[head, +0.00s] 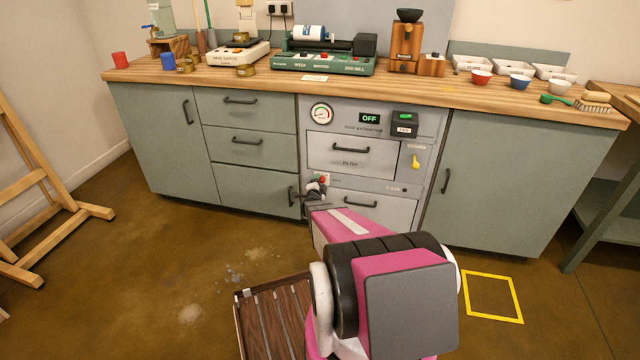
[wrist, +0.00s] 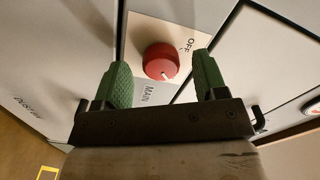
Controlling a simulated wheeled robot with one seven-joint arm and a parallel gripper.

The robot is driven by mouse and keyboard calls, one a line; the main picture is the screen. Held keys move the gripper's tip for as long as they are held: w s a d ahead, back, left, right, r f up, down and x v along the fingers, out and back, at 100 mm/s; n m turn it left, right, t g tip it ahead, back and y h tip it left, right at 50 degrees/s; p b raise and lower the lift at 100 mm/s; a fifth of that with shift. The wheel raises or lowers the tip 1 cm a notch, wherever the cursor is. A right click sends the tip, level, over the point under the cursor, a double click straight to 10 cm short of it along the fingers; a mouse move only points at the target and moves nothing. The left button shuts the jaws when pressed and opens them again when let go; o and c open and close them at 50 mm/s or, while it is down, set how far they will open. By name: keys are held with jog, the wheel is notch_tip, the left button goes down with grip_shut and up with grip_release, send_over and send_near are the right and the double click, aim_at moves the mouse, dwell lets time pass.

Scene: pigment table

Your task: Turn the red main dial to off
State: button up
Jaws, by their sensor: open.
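The red main dial (wrist: 158,58) is a round knob on a pale plate in the wrist view. Its white mark is at the knob's lower edge in that picture, turned away from the printed OFF label (wrist: 188,45) at its upper right. A MAIN label (wrist: 148,94) lies below it. My gripper (wrist: 161,63) is open, with one green finger on either side of the dial. I cannot tell whether the fingers touch it. In the head view the red dial (head: 323,179) shows small beside my gripper (head: 316,186), low on the dust extractor (head: 350,140).
The extractor has a gauge (head: 321,114), a display (head: 370,118) reading OFF, a yellow switch (head: 416,162) and drawer handles near the dial. Grey-green cabinets (head: 500,180) flank it. A slatted wooden thing (head: 270,318) lies on the floor by my arm. Floor at left is mostly clear.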

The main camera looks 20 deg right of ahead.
jog(key=shift+w+d, duration=0.3)
jog(key=shift+w, duration=0.05)
jog(key=c, duration=0.9)
jog(key=shift+c, duration=0.2)
